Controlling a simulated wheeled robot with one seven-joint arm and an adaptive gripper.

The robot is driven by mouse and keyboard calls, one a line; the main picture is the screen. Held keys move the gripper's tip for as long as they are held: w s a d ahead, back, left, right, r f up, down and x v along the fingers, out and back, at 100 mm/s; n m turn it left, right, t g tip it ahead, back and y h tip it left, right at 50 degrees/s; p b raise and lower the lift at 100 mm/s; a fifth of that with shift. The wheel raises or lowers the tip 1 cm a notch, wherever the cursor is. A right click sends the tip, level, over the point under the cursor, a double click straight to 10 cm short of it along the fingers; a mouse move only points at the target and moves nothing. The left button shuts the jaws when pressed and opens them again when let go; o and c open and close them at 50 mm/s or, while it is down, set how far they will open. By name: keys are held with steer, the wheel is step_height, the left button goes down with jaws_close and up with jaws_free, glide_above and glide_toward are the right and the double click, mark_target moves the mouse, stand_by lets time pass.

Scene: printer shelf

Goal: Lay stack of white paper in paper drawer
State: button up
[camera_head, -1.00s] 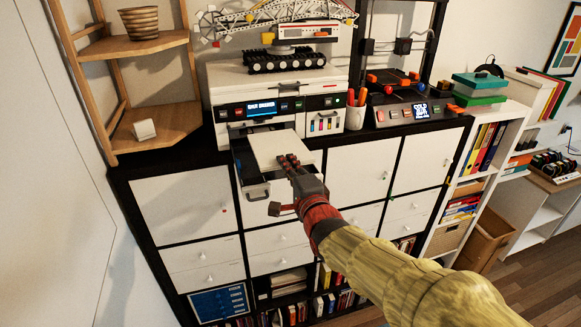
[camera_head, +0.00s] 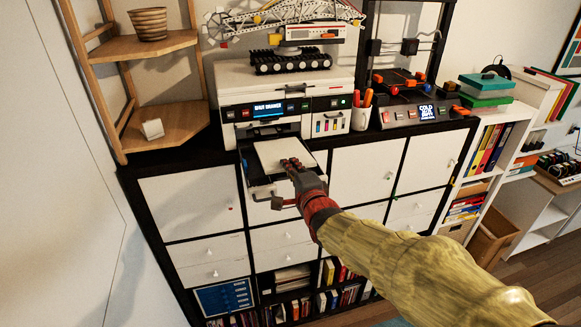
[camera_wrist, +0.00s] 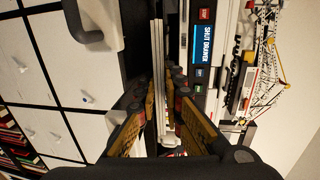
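The stack of white paper (camera_head: 283,153) lies flat over the open paper drawer (camera_head: 268,189) at the printer's front. Its far edge is close to the printer body. My gripper (camera_head: 292,164) is at the stack's near right edge. In the wrist view, the fingers (camera_wrist: 161,92) close around the stack's thin edge (camera_wrist: 158,50), with the dark drawer (camera_wrist: 134,48) beside it. The stack appears inside or just above the drawer's rim; I cannot tell whether it touches the drawer floor. The fingers hide part of its near edge.
The white printer (camera_head: 285,90) has a lit screen reading "SHUT DRAWER" in the wrist view. A pen cup (camera_head: 361,118) and a control box (camera_head: 412,113) stand to its right. A wooden corner shelf (camera_head: 160,125) is at left. White cabinet doors lie below.

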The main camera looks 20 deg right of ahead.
steer(key=o, duration=0.5)
steer(key=shift+o, duration=0.2)
steer(key=shift+f+b, duration=0.5)
steer(key=shift+b, duration=0.05)
stand_by(0.4)
steer(key=s+r, duration=0.1)
steer(key=s, duration=0.6)
steer(key=shift+s+d+r, duration=0.15)
steer(key=shift+s+r, duration=0.05)
steer(key=shift+s, duration=0.2)
stand_by(0.8)
stand_by(0.7)
